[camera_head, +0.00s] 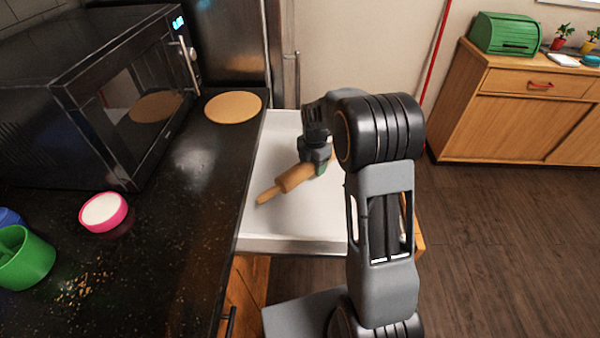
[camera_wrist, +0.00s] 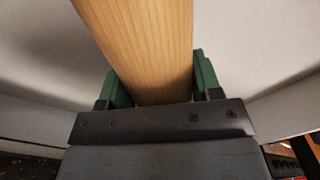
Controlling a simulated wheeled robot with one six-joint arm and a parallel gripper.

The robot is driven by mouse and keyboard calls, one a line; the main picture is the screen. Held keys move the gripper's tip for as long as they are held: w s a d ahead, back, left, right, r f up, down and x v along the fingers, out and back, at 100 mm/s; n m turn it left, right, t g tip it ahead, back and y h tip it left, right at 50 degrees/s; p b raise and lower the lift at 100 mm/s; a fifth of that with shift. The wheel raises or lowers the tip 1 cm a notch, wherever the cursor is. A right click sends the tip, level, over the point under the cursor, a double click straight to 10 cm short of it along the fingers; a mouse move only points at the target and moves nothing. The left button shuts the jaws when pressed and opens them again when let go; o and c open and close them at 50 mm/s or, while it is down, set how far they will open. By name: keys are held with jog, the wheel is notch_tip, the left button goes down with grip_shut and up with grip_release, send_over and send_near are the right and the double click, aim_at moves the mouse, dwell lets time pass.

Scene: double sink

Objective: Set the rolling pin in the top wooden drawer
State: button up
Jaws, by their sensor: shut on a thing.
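The wooden rolling pin (camera_head: 296,177) is in my gripper (camera_head: 318,167), over the white inside of an open drawer (camera_head: 278,217). Its left handle points toward the lower left in the head view; its other end is mostly hidden behind my gripper and arm. In the wrist view the pin (camera_wrist: 142,45) fills the space between the green fingers of my gripper (camera_wrist: 158,82), which are shut on it. The pale drawer bottom (camera_wrist: 250,50) shows behind it. I cannot tell whether the pin touches the drawer bottom.
A black countertop (camera_head: 185,210) borders the drawer on the left, with a microwave (camera_head: 90,90), a round wooden board (camera_head: 233,107), a pink bowl (camera_head: 103,212) and a green cup (camera_head: 25,258). A wooden cabinet (camera_head: 530,115) stands at the far right. Open floor lies right of my arm.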

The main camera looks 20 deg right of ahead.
jog(key=shift+f, duration=1.3)
jog(key=shift+w+a, duration=0.2)
jog(key=shift+a, duration=0.35)
jog(key=a, duration=0.2)
jog(key=w, duration=0.1)
jog(key=shift+a+f, duration=0.3)
jog(key=shift+a, duration=0.1)
jog(key=shift+f, duration=0.25)
jog(key=shift+f, duration=0.1)
jog(key=o, duration=1.3)
jog(key=shift+s+f, duration=0.1)
jog(key=shift+c, duration=0.2)
